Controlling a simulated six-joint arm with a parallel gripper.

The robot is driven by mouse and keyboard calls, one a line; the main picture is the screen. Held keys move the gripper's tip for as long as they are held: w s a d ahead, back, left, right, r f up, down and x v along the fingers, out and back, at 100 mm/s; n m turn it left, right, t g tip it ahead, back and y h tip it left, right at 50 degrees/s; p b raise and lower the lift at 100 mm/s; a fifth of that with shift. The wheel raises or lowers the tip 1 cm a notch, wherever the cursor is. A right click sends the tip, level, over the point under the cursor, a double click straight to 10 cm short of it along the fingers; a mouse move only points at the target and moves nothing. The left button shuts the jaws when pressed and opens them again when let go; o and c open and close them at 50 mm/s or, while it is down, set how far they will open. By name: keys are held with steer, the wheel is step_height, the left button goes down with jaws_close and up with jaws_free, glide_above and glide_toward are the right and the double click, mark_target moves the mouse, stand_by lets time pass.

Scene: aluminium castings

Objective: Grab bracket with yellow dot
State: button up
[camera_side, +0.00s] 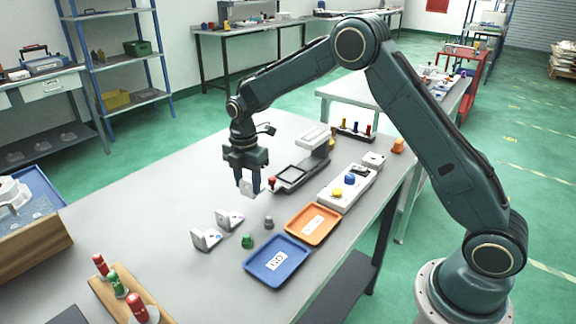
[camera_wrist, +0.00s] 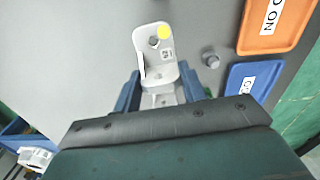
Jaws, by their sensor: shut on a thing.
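My gripper (camera_side: 249,185) is shut on a light grey aluminium bracket (camera_side: 248,188) and holds it above the grey table. In the wrist view the bracket (camera_wrist: 154,52) sits between the blue fingers of my gripper (camera_wrist: 160,88). A yellow dot (camera_wrist: 164,32) shows near the top of its upright plate, beside a dark hole and a small printed code label. The lower part of the bracket is partly hidden by my gripper. Two other brackets, one nearer (camera_side: 206,238) and one farther (camera_side: 230,219), stand on the table; I cannot make out a yellow dot on them.
A blue tray (camera_side: 262,278) and an orange tray (camera_side: 328,236) lie near the right edge. A green knob (camera_side: 247,241) and a grey knob (camera_side: 269,223) stand left of them. A button box (camera_side: 362,182) and a dark fixture (camera_side: 288,184) stand behind.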

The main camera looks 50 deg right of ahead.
step_height(320, 180, up, 15)
steer(key=shift+r, duration=0.2)
steer(key=shift+d, duration=0.1)
stand_by(0.6)
